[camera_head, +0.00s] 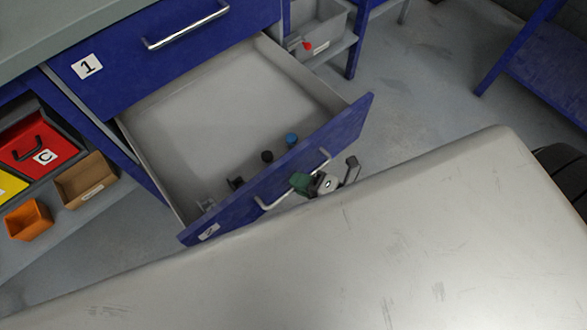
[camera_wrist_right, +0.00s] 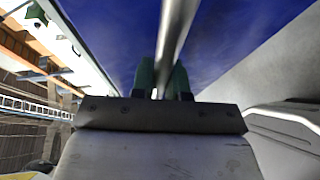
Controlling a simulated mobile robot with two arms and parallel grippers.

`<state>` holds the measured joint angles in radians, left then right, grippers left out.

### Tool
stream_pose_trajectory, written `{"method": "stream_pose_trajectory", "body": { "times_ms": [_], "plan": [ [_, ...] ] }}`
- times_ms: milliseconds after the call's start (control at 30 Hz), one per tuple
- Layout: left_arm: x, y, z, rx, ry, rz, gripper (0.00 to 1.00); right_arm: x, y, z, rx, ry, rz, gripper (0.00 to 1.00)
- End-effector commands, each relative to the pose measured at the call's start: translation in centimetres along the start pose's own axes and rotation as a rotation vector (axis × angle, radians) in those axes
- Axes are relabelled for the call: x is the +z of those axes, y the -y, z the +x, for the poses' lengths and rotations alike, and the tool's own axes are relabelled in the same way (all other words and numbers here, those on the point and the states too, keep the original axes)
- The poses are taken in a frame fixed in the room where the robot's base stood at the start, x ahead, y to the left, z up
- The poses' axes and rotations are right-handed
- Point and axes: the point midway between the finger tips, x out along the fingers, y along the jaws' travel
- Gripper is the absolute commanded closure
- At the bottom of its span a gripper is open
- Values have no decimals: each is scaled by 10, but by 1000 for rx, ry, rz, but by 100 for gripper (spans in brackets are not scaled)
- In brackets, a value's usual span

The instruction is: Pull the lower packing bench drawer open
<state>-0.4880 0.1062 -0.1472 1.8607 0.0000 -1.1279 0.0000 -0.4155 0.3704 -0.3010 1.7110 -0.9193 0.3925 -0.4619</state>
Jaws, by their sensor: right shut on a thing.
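The lower packing bench drawer (camera_head: 215,95) stands pulled far out, with its grey inside showing in the head view. Its blue front (camera_head: 345,130) carries a silver bar handle (camera_head: 272,202). My right gripper (camera_head: 302,183) is at the middle of this handle, with green fingers around the bar. In the right wrist view the handle bar (camera_wrist_right: 176,40) runs between the green fingers of my right gripper (camera_wrist_right: 167,80), shut on it. Several small things, one with a blue top (camera_head: 291,139), lie in the drawer near its front. My left gripper is not in view.
The upper drawer (camera_head: 165,50), marked 1, is shut above. A red bin (camera_head: 38,145), an orange bin (camera_head: 28,220) and a brown box (camera_head: 86,180) stand at left. A grey bin (camera_head: 322,25) sits on a shelf behind. My own pale base fills the foreground, close to the drawer front.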

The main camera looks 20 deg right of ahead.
Motion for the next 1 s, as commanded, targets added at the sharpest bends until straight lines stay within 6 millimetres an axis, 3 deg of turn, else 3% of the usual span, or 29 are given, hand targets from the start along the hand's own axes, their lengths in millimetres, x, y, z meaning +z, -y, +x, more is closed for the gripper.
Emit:
{"method": "stream_pose_trajectory", "body": {
  "times_ms": [567, 600, 733, 1000],
  "plan": [
    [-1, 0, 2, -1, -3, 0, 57, -2, 1, -6, -1, 1, -2, 100],
    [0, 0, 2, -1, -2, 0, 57, -2, 1, -6, -1, 1, -2, 81],
    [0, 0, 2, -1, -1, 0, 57, -2, 1, -6, 0, 1, -1, 61],
    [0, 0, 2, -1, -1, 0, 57, -2, 1, -6, 0, 1, -1, 61]
  ]
}}
